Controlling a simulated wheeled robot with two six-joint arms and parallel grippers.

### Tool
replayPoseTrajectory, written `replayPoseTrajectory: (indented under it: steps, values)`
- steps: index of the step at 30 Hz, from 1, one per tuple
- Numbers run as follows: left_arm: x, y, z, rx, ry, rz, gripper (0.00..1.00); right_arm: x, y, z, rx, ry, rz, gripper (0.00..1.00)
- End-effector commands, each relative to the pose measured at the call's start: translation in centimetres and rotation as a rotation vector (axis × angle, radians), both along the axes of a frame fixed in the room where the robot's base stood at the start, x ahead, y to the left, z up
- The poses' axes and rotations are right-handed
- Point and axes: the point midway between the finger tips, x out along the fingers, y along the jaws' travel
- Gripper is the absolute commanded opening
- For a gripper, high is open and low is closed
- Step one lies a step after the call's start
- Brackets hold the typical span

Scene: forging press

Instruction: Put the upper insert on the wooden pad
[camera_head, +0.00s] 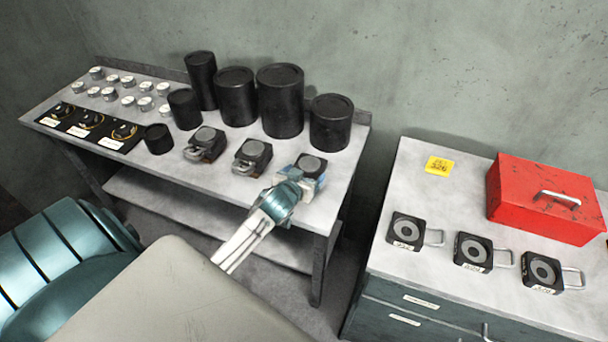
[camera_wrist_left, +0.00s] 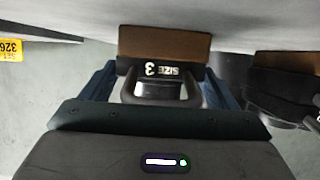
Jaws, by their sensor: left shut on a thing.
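An upper insert, a dark block with a grey round top (camera_head: 311,165), is at the right end of the left table. In the left wrist view, which is upside down, the insert's label (camera_wrist_left: 158,70) reads SIZE 3. A brown wooden pad (camera_wrist_left: 165,42) shows directly beyond the label; I cannot tell whether the insert touches it. Two similar inserts (camera_head: 252,154) (camera_head: 206,142) stand to the left on the table. My right gripper is out of view.
Several black cylinders (camera_head: 281,100) stand behind the inserts. Knobs and a dial panel (camera_head: 90,122) are at the table's left. A cabinet (camera_head: 395,285) on the right carries three handled blocks (camera_head: 473,250), a red toolbox (camera_head: 545,200) and a yellow 326 tag (camera_head: 438,166).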

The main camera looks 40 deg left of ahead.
Motion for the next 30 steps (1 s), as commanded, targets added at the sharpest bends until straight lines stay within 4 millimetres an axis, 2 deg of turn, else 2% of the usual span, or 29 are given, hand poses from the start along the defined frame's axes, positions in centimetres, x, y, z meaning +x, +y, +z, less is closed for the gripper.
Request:
replayPoseTrajectory:
  steps: [8, 9, 11, 19, 22, 26, 30]
  values:
    - [0.1, 0.0, 0.3, 0.001, -0.007, -0.002, 0.11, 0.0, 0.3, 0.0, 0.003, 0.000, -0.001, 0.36]
    - [0.0, 0.0, -0.1, -0.002, 0.003, 0.000, 0.88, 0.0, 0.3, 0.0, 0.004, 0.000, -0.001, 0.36]
    - [0.0, 0.0, -0.1, -0.002, 0.003, 0.000, 0.99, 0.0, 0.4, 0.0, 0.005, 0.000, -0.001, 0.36]
    - [0.0, 0.0, 0.1, -0.001, 0.002, 0.000, 1.00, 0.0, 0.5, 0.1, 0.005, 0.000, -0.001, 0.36]
    - [-0.7, -0.2, 0.2, 0.000, 0.002, 0.000, 1.00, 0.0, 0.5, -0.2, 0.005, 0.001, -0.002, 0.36]
    - [-2.5, -0.6, 0.8, 0.000, 0.002, 0.000, 1.00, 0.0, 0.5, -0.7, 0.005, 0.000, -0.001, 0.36]
    - [-5.1, -1.2, 1.9, 0.000, 0.001, -0.001, 1.00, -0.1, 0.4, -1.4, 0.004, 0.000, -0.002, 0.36]
